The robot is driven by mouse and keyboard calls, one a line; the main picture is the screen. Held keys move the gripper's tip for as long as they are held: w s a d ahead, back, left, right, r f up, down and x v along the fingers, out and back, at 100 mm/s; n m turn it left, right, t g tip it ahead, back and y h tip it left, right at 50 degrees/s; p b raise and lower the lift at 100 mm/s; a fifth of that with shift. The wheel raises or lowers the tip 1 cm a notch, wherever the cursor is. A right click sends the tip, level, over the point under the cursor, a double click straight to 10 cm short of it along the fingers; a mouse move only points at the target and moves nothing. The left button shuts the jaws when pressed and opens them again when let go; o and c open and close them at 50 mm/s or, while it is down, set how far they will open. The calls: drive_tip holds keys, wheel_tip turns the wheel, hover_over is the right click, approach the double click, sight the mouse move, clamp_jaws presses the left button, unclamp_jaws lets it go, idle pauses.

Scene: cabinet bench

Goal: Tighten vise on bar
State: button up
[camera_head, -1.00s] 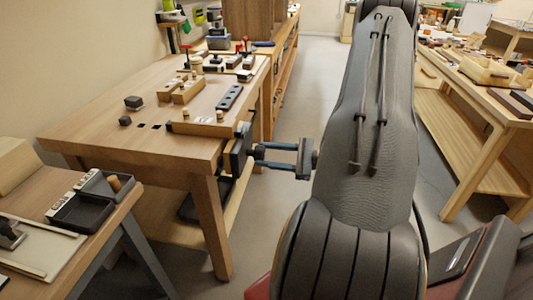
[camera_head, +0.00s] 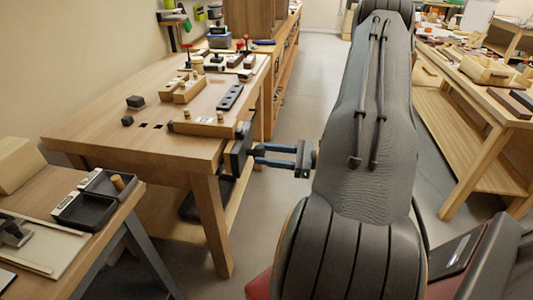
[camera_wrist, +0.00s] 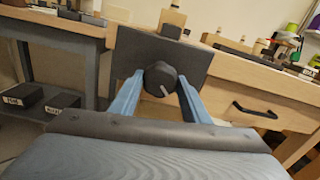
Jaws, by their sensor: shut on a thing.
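The vise shows in the head view as a dark upright jaw plate (camera_head: 240,145) at the bench's right end. In the wrist view this plate (camera_wrist: 155,55) faces me, with a round black knob (camera_wrist: 161,79) in front of it. The knob has a white line pointing toward the lower right. My gripper (camera_head: 255,155) reaches the vise from the right; its blue fingers (camera_wrist: 160,88) are shut on the knob, one on each side. A wooden piece (camera_wrist: 173,20) stands above the plate's top edge; I cannot tell whether it is the bar or how the jaws touch it.
The wooden bench (camera_head: 130,155) carries wooden blocks and a dark strip with holes (camera_head: 230,97). A side table with black trays (camera_head: 85,208) stands at the front left. Another bench (camera_head: 465,100) is on the right. The aisle floor (camera_head: 310,85) between benches is clear.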

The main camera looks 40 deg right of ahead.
drive_tip(key=shift+d+r+m+p, duration=0.1)
drive_tip(key=shift+m+p, duration=0.45)
drive_tip(key=shift+m, duration=0.95)
drive_tip(key=shift+w+m+p, duration=0.1)
drive_tip(key=shift+m+p, duration=0.35)
drive_tip(key=shift+m, duration=1.25)
drive_tip(key=m+p, duration=0.1)
drive_tip(key=m, duration=0.2)
drive_tip(key=o, duration=0.9)
